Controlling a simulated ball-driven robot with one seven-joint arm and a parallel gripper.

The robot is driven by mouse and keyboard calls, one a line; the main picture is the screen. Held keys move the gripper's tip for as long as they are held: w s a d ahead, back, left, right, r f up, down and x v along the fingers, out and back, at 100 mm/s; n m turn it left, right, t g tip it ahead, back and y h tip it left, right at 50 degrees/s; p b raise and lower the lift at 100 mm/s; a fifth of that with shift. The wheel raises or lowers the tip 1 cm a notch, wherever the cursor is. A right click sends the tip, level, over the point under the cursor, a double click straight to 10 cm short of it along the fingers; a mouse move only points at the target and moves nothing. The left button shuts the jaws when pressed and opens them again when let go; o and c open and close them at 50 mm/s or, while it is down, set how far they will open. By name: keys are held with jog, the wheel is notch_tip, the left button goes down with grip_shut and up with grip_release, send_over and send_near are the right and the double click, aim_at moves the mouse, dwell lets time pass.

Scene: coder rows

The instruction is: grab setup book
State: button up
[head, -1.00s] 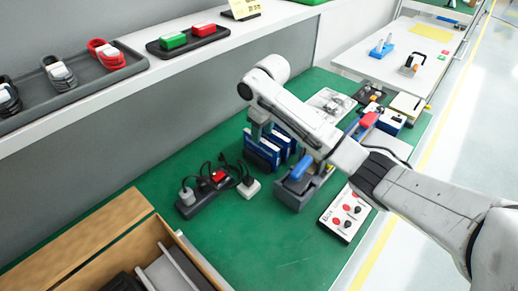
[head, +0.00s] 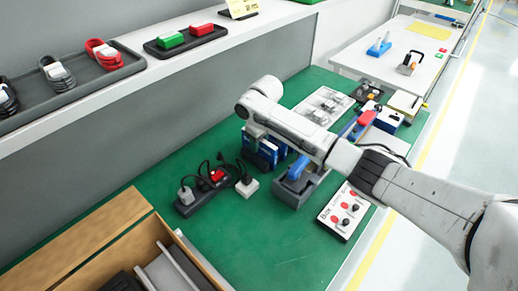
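Several blue book-like items (head: 262,155) stand upright in a row on the green bench top, partly covered by my arm. I cannot tell which of them is the setup book, as no titles are readable. My arm reaches in from the right, and its end is over the left part of this row. My gripper (head: 256,132) points down at the upper edge of the blue items. Its fingers are too small and too hidden to show whether they are open or touching a book.
A power strip (head: 203,194) with plugs lies left of the books. A grey holder (head: 300,190) with a blue-handled item and a button box (head: 343,212) stand to the right. A shelf with trays (head: 72,84) runs behind. Green bench (head: 260,245) is clear in front.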

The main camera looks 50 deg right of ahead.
grip_shut()
